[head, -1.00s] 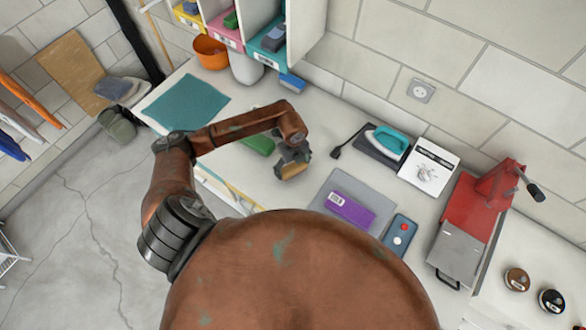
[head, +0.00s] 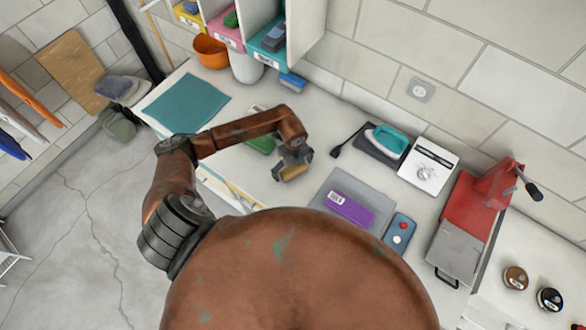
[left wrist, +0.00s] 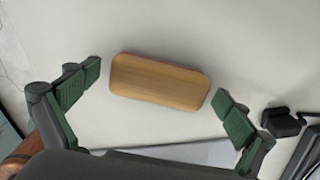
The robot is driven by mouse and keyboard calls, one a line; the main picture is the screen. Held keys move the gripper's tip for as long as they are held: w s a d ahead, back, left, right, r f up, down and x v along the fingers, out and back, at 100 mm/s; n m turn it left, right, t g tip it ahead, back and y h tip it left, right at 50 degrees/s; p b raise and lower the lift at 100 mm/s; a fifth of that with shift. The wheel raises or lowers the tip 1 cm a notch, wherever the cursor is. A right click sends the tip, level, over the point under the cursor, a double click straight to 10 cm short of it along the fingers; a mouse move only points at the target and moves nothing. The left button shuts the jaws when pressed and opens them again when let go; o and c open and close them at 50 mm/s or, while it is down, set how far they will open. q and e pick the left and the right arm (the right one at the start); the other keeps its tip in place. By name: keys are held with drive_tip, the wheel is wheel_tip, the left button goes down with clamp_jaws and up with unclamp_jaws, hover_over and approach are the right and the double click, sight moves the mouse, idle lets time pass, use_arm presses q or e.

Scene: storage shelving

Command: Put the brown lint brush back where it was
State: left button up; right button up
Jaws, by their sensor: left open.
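The brown lint brush shows as a rounded wooden block (left wrist: 160,82) in the left wrist view, lying on the pale worktop. In the head view the same brown block (head: 294,173) shows small, just under my left gripper (head: 292,160). In the left wrist view the green-padded fingers of my left gripper (left wrist: 157,88) are spread, one beyond each end of the block, with a gap on both sides. The underside of the block is hidden. My right gripper is not in view.
Coloured bins, one of them teal (head: 266,57), stand at the back with a blue item (head: 291,82) beside them. A purple pack (head: 350,208) lies on a grey mat, right of the gripper. An iron (head: 387,140), scale (head: 428,165) and red press (head: 478,205) are further right.

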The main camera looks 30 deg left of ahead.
sight(293, 168)
use_arm(q)
drive_tip(key=shift+r, duration=0.1)
drive_tip(key=shift+r, duration=0.25)
wheel_tip(293, 168, up, 12)
drive_tip(key=b, duration=0.2)
drive_tip(key=shift+f, duration=0.2)
